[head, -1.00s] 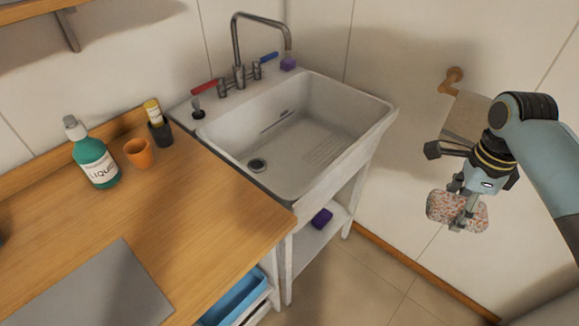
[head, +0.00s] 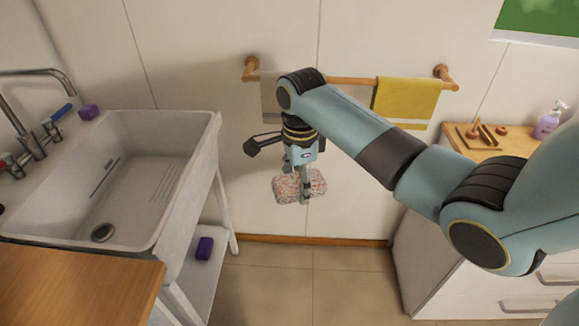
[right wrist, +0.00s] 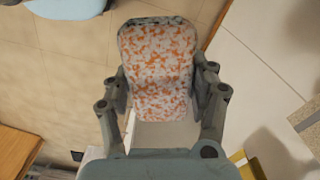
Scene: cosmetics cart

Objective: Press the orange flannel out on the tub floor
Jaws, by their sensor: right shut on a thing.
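A thick, rounded pad (head: 288,187) speckled orange and white is in my right gripper (head: 304,194), held in the air to the right of the tub. I see no plain orange cloth; this pad is the only orange-patterned thing in view. In the right wrist view the pad (right wrist: 158,70) sits between the two fingers, which are shut on it. The white tub (head: 165,125) stands at the left; its floor (head: 135,205) looks bare apart from the drain. My left gripper is out of view.
A rail behind my right arm holds a yellow towel (head: 405,98) and a grey cloth (head: 268,95).

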